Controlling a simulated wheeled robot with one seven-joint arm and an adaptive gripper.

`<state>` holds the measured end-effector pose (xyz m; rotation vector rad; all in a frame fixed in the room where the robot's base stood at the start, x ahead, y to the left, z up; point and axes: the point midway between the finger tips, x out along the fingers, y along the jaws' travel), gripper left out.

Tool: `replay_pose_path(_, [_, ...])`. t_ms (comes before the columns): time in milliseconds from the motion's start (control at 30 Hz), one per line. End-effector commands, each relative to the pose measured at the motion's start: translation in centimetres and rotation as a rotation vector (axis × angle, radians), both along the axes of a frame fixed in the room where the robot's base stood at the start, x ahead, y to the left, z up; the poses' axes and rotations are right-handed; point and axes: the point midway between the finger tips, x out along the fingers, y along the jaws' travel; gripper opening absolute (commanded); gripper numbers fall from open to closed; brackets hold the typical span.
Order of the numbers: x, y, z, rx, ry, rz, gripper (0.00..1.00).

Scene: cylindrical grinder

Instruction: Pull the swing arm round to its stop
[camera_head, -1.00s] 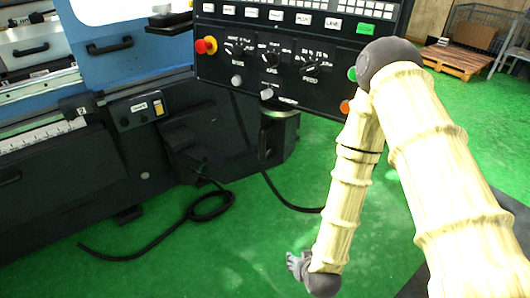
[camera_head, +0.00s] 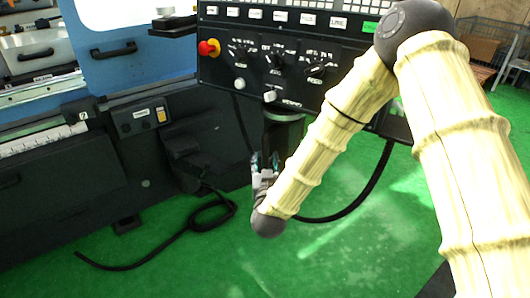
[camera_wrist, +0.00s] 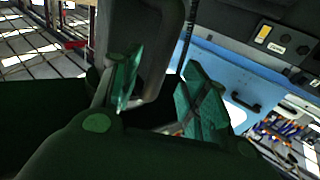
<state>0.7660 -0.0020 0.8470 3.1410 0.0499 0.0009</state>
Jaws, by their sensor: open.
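The control panel (camera_head: 300,60) hangs at upper centre in the head view, with a dark round post (camera_head: 284,116) under it. I cannot tell for certain which dark part is the swing arm. My gripper (camera_head: 264,160) is just below and left of the post, pointing up. In the wrist view my gripper (camera_wrist: 165,95) is open, with its green fingertips spread apart. A dark grey, round-edged part (camera_wrist: 160,45) stands ahead of and partly behind the left finger. No contact is clear. My own forearm hides part of the panel's right side.
The grinder's dark base (camera_head: 60,205) and blue door (camera_head: 135,60) fill the left. A black cable (camera_head: 215,222) loops over the green floor (camera_head: 330,265). Another cable (camera_head: 375,180) hangs at right. A wire cage (camera_head: 485,35) stands far back right.

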Motion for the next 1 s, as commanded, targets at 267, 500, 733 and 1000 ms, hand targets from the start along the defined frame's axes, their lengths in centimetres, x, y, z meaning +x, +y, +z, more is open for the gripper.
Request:
replay_pose_path(267, [4.0,0.1,0.0,0.001,-0.001,-0.001,0.44])
replay_pose_path(500, [5.5,0.1,0.0,0.000,0.000,-0.001,0.44])
replay_pose_path(733, [5.7,0.1,0.0,0.000,0.001,0.000,0.44])
replay_pose_path(1000, [5.7,0.1,0.0,0.000,0.001,0.000,0.08])
